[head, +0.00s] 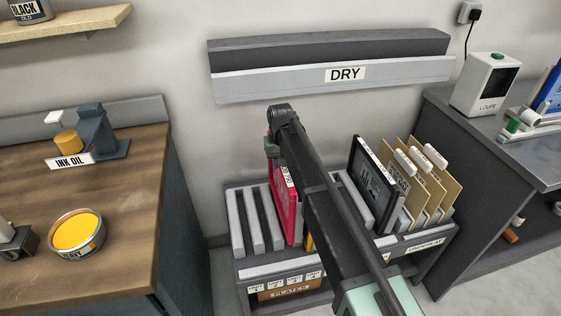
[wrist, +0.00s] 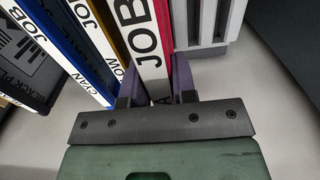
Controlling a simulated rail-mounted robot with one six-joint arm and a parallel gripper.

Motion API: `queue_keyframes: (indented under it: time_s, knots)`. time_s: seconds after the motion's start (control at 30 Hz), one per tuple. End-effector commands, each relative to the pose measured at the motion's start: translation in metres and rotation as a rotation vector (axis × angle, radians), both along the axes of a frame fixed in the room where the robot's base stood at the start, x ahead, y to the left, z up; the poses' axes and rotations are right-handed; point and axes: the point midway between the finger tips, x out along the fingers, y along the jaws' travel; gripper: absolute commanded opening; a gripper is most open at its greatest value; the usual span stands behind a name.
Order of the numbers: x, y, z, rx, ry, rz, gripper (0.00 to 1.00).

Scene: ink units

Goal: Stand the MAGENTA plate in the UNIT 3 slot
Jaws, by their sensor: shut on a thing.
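The magenta plate (head: 283,205) stands upright in the rack, just right of the empty slots, with a white JOB label on its edge. In the wrist view the magenta plate (wrist: 165,25) is between the two fingers of my gripper (wrist: 154,88), which is shut on its labelled edge. In the head view my arm crosses in front of the rack and hides part of it; the fingers cannot be made out there. The grey slots (head: 257,220) left of the plate are empty.
A yellow plate (wrist: 118,20) stands close beside the magenta one, with a blue plate (wrist: 75,45) beyond. A black plate (head: 373,185) and tan boards (head: 420,190) stand farther right. A DRY ledge (head: 290,84) hangs behind. Wooden bench (head: 130,200) left, grey bench (head: 470,150) right.

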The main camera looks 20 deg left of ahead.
Motion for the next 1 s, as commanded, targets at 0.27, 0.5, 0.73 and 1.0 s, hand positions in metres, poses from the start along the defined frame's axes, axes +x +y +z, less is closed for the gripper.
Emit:
queue_keyframes:
  time_s: [0.27, 0.5, 0.73, 1.0]
  knots:
    - [0.000, 0.000, -0.044, 0.000, 0.000, 0.000, 0.00]
    - [0.000, 0.000, -0.069, 0.000, 0.000, 0.000, 0.00]
    - [0.000, 0.000, -0.072, 0.000, 0.000, 0.000, 0.00]
    - [0.000, 0.000, -0.072, 0.000, 0.000, 0.000, 0.00]
